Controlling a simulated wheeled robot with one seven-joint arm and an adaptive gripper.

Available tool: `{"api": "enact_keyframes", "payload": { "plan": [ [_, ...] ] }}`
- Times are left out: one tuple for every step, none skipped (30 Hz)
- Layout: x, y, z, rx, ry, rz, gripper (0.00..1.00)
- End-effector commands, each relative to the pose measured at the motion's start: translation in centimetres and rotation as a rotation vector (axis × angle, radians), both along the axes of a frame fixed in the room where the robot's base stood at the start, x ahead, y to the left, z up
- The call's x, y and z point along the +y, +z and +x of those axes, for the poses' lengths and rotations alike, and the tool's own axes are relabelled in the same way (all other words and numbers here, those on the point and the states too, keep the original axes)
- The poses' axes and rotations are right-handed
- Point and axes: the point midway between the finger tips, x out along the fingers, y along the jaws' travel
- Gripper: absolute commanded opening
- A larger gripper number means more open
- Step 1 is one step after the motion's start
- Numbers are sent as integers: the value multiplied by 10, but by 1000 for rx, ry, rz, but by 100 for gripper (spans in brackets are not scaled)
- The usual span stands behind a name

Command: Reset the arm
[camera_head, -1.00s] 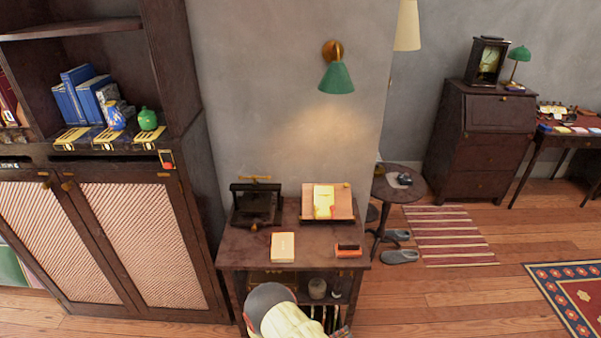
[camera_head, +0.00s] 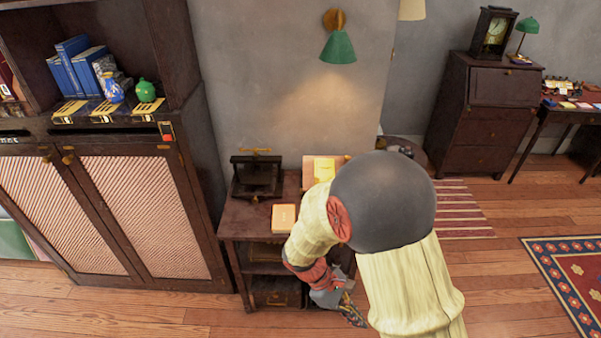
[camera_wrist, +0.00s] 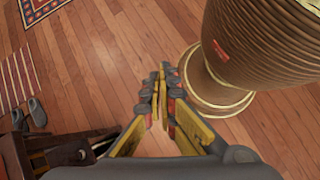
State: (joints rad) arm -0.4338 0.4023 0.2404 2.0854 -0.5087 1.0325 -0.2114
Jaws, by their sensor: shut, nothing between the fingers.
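My arm reaches across the lower middle of the head view, with its large dark grey joint covering part of the small desk. My gripper (camera_head: 350,312) hangs low in front of the desk's lower right side, pointing down and right. In the wrist view my gripper (camera_wrist: 160,75) is shut and empty, its yellow and grey fingers together above the wooden floor (camera_wrist: 105,65). Nothing is held.
The small dark desk (camera_head: 240,222) holds a cream book (camera_head: 284,217) and a black press-like device (camera_head: 257,176). The cabinet (camera_head: 130,215) stands at left with a blue-and-white pot (camera_head: 114,91) and green pot (camera_head: 145,90). Open floor (camera_head: 500,225) lies right.

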Motion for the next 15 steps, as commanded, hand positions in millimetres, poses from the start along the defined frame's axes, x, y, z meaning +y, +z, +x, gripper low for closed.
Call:
{"api": "enact_keyframes", "payload": {
  "plan": [
    [1, 15, -3, -52, -67, 34, 0],
    [3, 23, -5, -81, -107, 52, 0],
    [4, 33, -8, -118, -161, 78, 0],
    [6, 41, -11, -144, -200, 97, 0],
    [7, 48, -13, -171, -239, 117, 0],
    [8, 58, -16, -206, -289, 142, 0],
    [9, 66, -18, -232, -326, 161, 0],
    [10, 73, -20, -258, -361, 180, 0],
    [11, 83, -22, -291, -408, 208, 0],
    [12, 90, -25, -315, -442, 226, 0],
    [12, 97, -27, -339, -474, 246, 0],
    [13, 107, -29, -371, -516, 273, 0],
    [13, 114, -31, -395, -546, 293, 0],
    [14, 122, -33, -418, -574, 312, 0],
    [14, 131, -36, -447, -610, 339, 0]
  ]
}}
